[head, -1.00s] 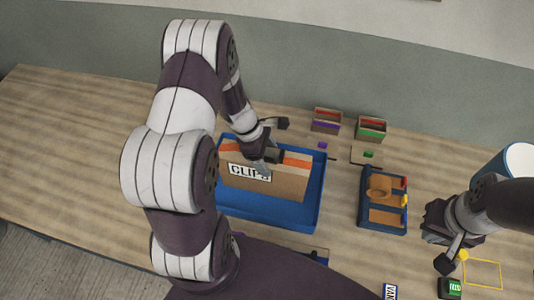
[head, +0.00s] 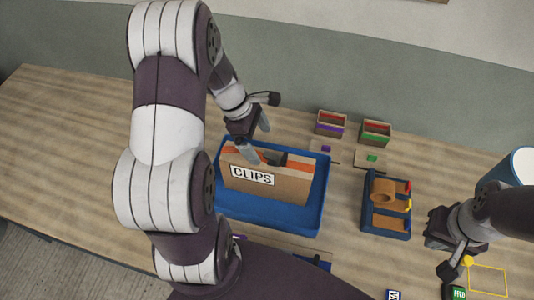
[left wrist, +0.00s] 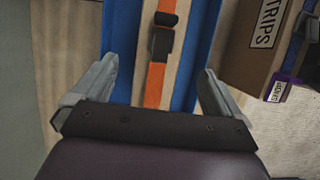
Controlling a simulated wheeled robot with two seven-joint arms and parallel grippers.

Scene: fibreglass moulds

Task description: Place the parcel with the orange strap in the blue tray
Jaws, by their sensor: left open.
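The parcel with the orange strap (head: 285,187) is a brown box labelled CLIPS. It stands upright inside the blue tray (head: 310,222) in the head view. Its orange strap (left wrist: 155,85) and a dark buckle (left wrist: 162,40) show from above in the left wrist view, with the blue tray (left wrist: 122,50) on either side. My left gripper (head: 258,137) is open and empty above the parcel's top, its fingers apart to either side of the strap in the wrist view. My right gripper (head: 447,257) is at the right, away from the tray; its fingers are too unclear to read.
A blue organiser (head: 386,234) with a tape roll stands right of the tray. Two small open boxes (head: 331,123) (head: 376,133) stand behind. A box with lettering ending in TRIPS (left wrist: 258,45) shows at the right of the wrist view. The table's left side is clear.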

